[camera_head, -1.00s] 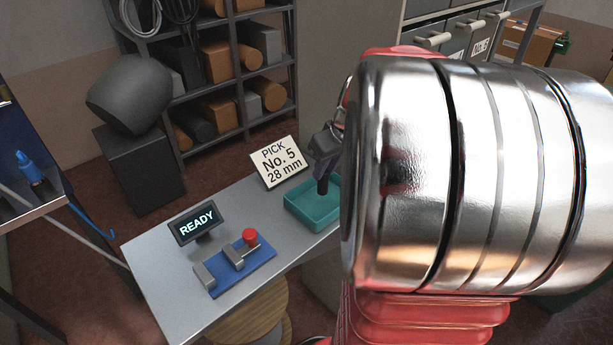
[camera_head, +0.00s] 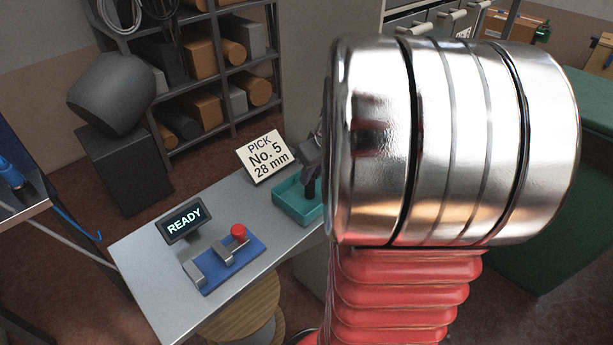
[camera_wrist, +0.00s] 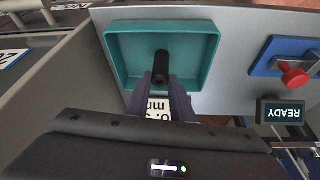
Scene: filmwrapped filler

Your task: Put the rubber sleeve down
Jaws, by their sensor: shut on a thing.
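The rubber sleeve (camera_wrist: 160,66) is a short black tube in the wrist view. My gripper (camera_wrist: 166,88) is shut on it, with one dark finger on each side. The sleeve appears over the inside of the teal tray (camera_wrist: 204,60); whether it touches the tray floor I cannot tell. In the head view the dark tip of my gripper (camera_head: 311,182) is at the right part of the tray (camera_head: 288,212). My shiny arm link hides the rest of the gripper and the tray's right end there.
A "PICK No. 5 28 mm" sign (camera_head: 262,157) stands behind the tray. A "READY" display (camera_head: 184,222) and a blue fixture with a red knob (camera_head: 238,231) sit left on the grey bench (camera_head: 150,285). The tray looks otherwise empty.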

